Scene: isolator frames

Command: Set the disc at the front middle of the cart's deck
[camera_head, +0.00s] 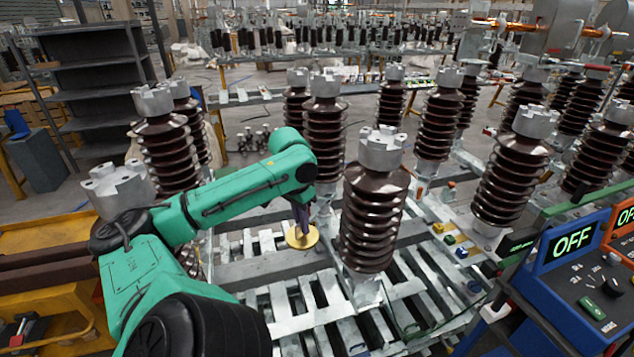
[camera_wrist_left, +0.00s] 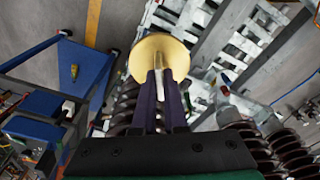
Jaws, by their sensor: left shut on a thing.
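A flat, round, gold-coloured disc (camera_head: 302,237) is held at the fingertips of my left gripper (camera_head: 301,222). In the head view it shows over the grey slatted metal deck (camera_head: 265,271), between brown ribbed insulators. I cannot tell whether the disc touches the slats below. A blue-topped frame (camera_wrist_left: 88,68) stands at the left of the wrist view; I cannot tell which surface is the cart's deck. My right gripper is not in view.
A tall brown insulator (camera_head: 375,215) stands just right of the disc, and another (camera_head: 325,135) behind it. More insulators stand around. A blue control box (camera_head: 570,270) reading OFF is at the right. Grey shelving (camera_head: 95,80) is at the back left.

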